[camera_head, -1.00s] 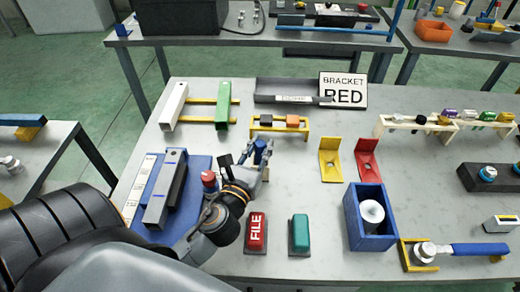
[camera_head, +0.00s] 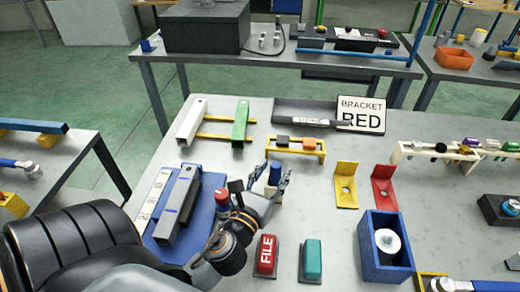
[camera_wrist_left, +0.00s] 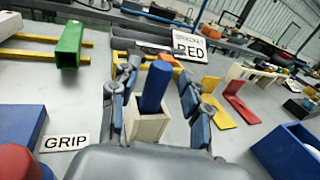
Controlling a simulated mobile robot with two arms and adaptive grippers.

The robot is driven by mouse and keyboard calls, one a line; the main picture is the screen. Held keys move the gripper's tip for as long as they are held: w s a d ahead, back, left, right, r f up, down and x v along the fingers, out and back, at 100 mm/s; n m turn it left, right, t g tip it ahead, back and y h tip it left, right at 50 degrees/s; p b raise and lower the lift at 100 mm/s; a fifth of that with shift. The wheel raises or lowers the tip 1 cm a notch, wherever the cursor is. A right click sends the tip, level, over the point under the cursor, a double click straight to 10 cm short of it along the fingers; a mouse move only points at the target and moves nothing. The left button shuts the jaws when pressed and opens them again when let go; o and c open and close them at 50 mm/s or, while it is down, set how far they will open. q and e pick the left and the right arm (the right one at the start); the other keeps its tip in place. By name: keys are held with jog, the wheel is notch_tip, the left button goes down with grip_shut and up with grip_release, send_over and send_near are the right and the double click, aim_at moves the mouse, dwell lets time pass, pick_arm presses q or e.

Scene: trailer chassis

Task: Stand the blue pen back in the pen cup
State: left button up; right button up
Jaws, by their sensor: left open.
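The blue pen (camera_head: 275,173), a thick blue rod, stands nearly upright in a small pale square cup (camera_head: 273,194) on the grey table. In the left wrist view the pen (camera_wrist_left: 154,88) rises from the cup (camera_wrist_left: 150,126), its lower end hidden inside. My left gripper (camera_head: 262,186) is open around them. In the left wrist view its fingers (camera_wrist_left: 157,92) stand on either side of the pen, with a visible gap at the right; contact at the left is unclear. My right gripper is not in view.
A yellow rack (camera_head: 294,150) stands behind the cup. A red FILE block (camera_head: 265,256) and a green block (camera_head: 313,261) lie in front. A blue tray (camera_head: 200,228) is at left, and a blue box (camera_head: 370,258) at right. Yellow and red brackets stand at right.

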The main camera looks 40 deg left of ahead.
pick_arm(q)
jog(key=b+v, duration=0.2)
jog(key=v, duration=0.8)
jog(key=shift+s, duration=0.1)
